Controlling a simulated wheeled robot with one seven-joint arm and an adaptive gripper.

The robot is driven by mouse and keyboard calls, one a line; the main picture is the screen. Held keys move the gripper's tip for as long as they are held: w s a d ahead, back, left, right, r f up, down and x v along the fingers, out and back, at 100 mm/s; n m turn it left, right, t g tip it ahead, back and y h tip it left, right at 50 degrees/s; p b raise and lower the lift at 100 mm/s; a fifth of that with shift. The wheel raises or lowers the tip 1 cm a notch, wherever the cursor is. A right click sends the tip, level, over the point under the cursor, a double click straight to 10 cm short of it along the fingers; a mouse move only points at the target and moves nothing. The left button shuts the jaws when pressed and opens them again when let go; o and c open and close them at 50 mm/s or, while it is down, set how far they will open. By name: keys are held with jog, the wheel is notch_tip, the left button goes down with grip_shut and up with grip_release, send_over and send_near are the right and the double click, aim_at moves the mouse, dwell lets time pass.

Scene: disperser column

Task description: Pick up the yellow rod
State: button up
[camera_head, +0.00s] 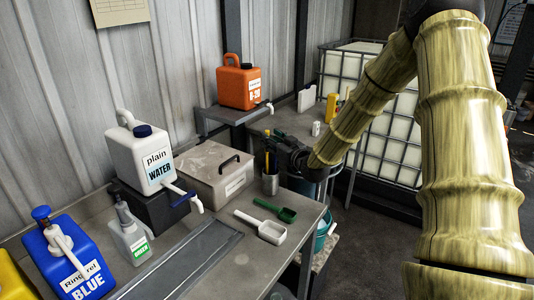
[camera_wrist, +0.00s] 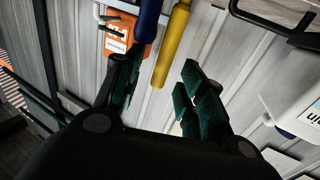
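The yellow rod (camera_head: 267,162) stands in a grey metal cup (camera_head: 270,185) on the bench in the head view. In the wrist view the yellow rod (camera_wrist: 172,45) runs down from the top edge, its end showing in the gap between my fingers. A blue rod (camera_wrist: 149,18) is beside it on the left, near the left finger. My gripper (camera_head: 283,148) is right beside the rods, above the cup. In the wrist view my gripper (camera_wrist: 163,82) is open, with green-padded fingers apart. Contact with the yellow rod cannot be told.
A grey box (camera_head: 215,170) with a black handle stands left of the cup. A green scoop (camera_head: 275,210) and a white scoop (camera_head: 262,228) lie in front. The white water jug (camera_head: 140,160) is further left, and an orange canister (camera_head: 238,85) stands behind.

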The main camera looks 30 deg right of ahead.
jog(key=shift+w+p, duration=0.55)
jog(key=shift+w, duration=1.05)
jog(key=shift+c, duration=0.5)
grip_shut()
